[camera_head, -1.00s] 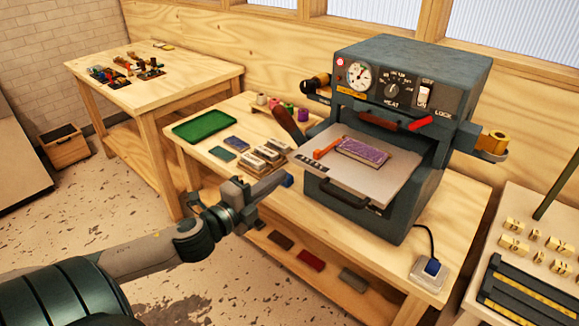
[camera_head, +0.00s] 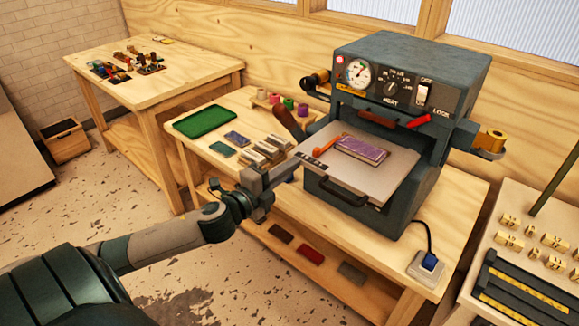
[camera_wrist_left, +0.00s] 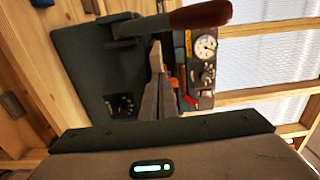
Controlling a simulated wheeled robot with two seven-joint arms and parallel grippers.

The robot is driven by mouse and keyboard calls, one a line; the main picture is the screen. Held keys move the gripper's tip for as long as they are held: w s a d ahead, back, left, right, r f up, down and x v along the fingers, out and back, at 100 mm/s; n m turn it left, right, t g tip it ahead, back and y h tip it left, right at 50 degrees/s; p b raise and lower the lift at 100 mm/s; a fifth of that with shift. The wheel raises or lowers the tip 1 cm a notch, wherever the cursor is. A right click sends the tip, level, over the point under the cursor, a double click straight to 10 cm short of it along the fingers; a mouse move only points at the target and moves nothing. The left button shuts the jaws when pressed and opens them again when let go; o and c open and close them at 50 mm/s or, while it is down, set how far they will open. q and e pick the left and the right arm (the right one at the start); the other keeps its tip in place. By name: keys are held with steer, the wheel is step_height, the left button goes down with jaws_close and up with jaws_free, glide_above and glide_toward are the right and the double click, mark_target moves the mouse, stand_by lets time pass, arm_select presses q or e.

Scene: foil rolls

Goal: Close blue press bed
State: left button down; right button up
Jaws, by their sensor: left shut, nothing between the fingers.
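The blue-grey press (camera_head: 400,120) stands on the wooden bench, and it also fills much of the left wrist view (camera_wrist_left: 85,75). Its flat grey bed (camera_head: 395,180) is slid out at the front, with a dark handle (camera_head: 345,195) on its front edge. A purple booklet (camera_head: 362,148) lies on the bed beside an orange-red piece (camera_head: 325,145). My left gripper (camera_head: 294,167) is shut and empty, its tip at the bed's left front corner; I cannot tell whether it touches. It also shows in the left wrist view (camera_wrist_left: 156,50). My right gripper is not in view.
Type blocks (camera_head: 262,152), a green tray (camera_head: 205,123) and colored spools (camera_head: 288,103) lie on the bench left of the press. A rack of brass type (camera_head: 525,245) stands at right.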

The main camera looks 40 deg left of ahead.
arm_select(q)
steer(key=shift+w, duration=0.1)
glide_toward(338, 129)
steer(key=w, duration=1)
steer(key=shift+d+f+p, duration=0.3)
steer(key=shift+d, duration=0.1)
steer(key=shift+w+r, duration=0.1)
steer(key=shift+r, duration=0.1)
steer(key=shift+a+r, duration=0.1)
steer(key=shift+r, duration=0.05)
